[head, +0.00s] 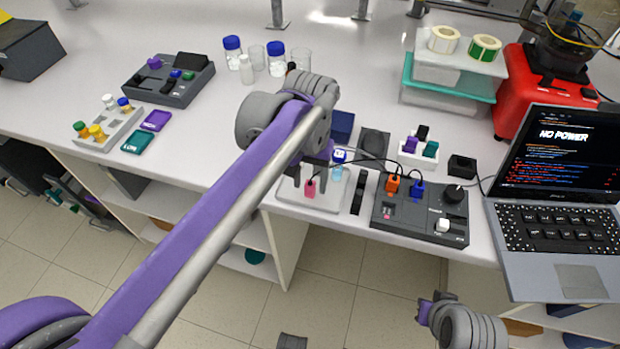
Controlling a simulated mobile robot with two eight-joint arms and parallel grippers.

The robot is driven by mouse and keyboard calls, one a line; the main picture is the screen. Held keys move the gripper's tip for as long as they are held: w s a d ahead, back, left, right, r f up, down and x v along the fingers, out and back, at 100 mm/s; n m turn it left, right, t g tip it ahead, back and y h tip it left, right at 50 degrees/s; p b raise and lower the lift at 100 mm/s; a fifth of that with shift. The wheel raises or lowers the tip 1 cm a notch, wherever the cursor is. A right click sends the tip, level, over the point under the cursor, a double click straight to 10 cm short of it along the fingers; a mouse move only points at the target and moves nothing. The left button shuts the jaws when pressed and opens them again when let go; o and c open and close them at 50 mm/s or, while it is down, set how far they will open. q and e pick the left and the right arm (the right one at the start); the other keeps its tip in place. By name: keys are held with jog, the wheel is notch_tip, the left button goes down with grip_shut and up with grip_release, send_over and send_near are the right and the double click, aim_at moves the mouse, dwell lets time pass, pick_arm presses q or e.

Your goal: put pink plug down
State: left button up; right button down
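The pink plug (310,189) is upright at the white tray-like platform (328,207) near the bench's front edge. A dark cable runs from it to the right. My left gripper (308,172) is just above the plug, pointing down, its dark fingers apart on either side of the plug's top. I see no finger closed on the plug; the arm hides part of this area. My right gripper (432,306) is low at the bottom right, in front of the bench and far from the plug; its fingers are too unclear to judge.
A grey control box (419,212) with orange (392,184) and blue (417,190) plugs stands right of the platform. A laptop (556,190) reads "NO POWER". A black strip (358,192) lies between platform and box. Bottles (276,60) stand behind my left arm.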

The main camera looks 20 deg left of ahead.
aim_at(310, 182)
pick_arm(q)
notch_tip(310, 182, up, 12)
jog(key=p, duration=0.2)
jog(key=s+a+f+t, duration=0.2)
jog(key=s+a+f, duration=0.1)
jog(key=s+f, duration=0.5)
jog(key=s+a+f+t, duration=0.3)
jog(key=s+f, duration=0.4)
jog(key=f, duration=0.7)
jog(key=shift+s+a, duration=0.3)
jog(key=shift+s, duration=0.05)
